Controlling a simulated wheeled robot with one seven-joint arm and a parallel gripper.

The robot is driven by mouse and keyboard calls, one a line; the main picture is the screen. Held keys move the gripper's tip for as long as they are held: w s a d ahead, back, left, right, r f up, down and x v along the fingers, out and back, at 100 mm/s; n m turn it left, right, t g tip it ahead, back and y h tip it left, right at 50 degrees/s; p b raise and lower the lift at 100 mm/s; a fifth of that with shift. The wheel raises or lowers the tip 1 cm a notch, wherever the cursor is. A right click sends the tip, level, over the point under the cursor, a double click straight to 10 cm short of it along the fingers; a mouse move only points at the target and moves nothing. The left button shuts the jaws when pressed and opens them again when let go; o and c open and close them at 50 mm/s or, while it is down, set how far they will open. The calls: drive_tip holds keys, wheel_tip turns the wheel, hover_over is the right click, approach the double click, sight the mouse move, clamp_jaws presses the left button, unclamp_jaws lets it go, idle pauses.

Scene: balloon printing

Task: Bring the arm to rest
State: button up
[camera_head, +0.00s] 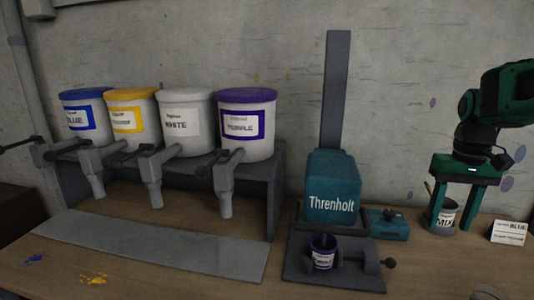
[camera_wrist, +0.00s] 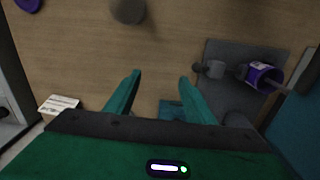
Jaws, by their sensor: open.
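My gripper (camera_head: 456,228) is at the right of the head view, pointing down above the table. Its two teal fingers (camera_wrist: 160,85) are apart, with nothing held between them in the wrist view. That can is not visible in the wrist view.
A teal Threnholt machine (camera_head: 333,195) stands left of my gripper, with a purple-labelled can (camera_head: 322,259) at its base. A small teal box (camera_head: 388,227) and white card (camera_head: 510,232) flank the gripper. Paint tubs (camera_head: 185,122) stand on a grey rack (camera_head: 262,178) at left.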

drive_tip(key=s+a+f+m, duration=0.1)
drive_tip(key=s+f, duration=0.3)
drive_tip(key=s, duration=0.7)
drive_tip(key=s+f+m, duration=0.2)
drive_tip(key=s+f, duration=0.2)
drive_tip(key=s, duration=0.7)
drive_tip(key=shift+a+f+m, duration=0.3)
drive_tip(key=shift+a, duration=0.05)
drive_tip(key=shift+w, duration=0.15)
drive_tip(key=shift+w+f, duration=0.25)
drive_tip(key=shift+w, duration=0.25)
